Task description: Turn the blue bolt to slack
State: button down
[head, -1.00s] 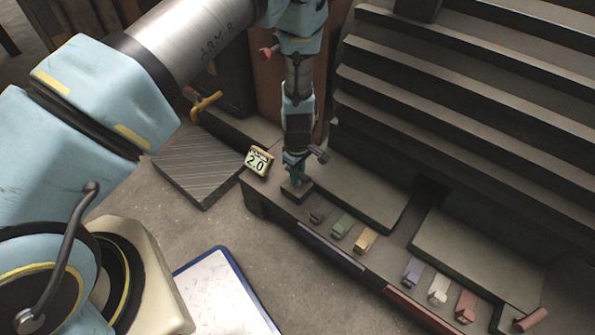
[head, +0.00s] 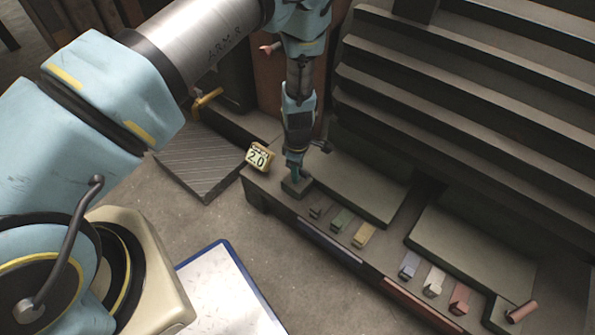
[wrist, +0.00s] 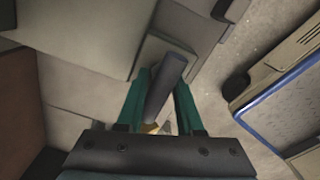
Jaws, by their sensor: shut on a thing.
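The blue bolt shows in the wrist view as a slate-blue round bar (wrist: 168,80) between my two teal fingers. My gripper (wrist: 160,88) is shut on it, one finger on each side. In the head view my gripper (head: 294,174) points down at the small block (head: 297,188) on the left end of the dark bench. There the bolt is hidden by the fingers. How far the bolt is turned cannot be told.
A small display (head: 260,157) reading 2.0 stands just left of my gripper. Several small coloured clips, one of them yellow (head: 364,235), line the bench front. A pink bar (head: 521,311) is at the right end. A stepped dark structure (head: 470,100) rises behind.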

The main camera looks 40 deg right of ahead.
jog(key=c, duration=0.6)
grip_release()
jog(key=shift+r, duration=0.1)
notch_tip(320, 180, up, 11)
jog(key=shift+f+p, duration=0.2)
jog(key=shift+p, duration=0.85)
